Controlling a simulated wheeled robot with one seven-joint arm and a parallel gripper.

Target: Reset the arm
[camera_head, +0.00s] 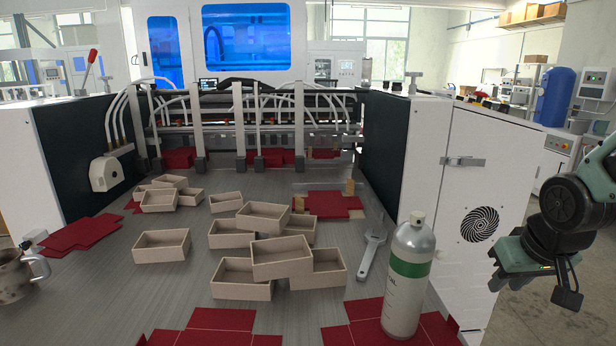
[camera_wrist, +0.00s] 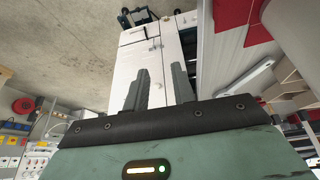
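My gripper (camera_head: 540,283) is at the right side of the head view, out over the floor to the right of the white machine cabinet. It is apart from the table and everything on it. In the wrist view my gripper (camera_wrist: 160,92) shows two dark fingers with a clear gap between them. It is open, and nothing is between the fingers. Part of my arm is cut off at the right edge of the head view.
The white cabinet (camera_head: 490,165) stands left of my gripper. On the table (camera_head: 185,285) are several pale boxes (camera_head: 282,258), red sheets (camera_head: 215,322), a wrench (camera_head: 371,250), a green-banded bottle (camera_head: 408,280) and a mug (camera_head: 18,275). The floor below my gripper looks clear.

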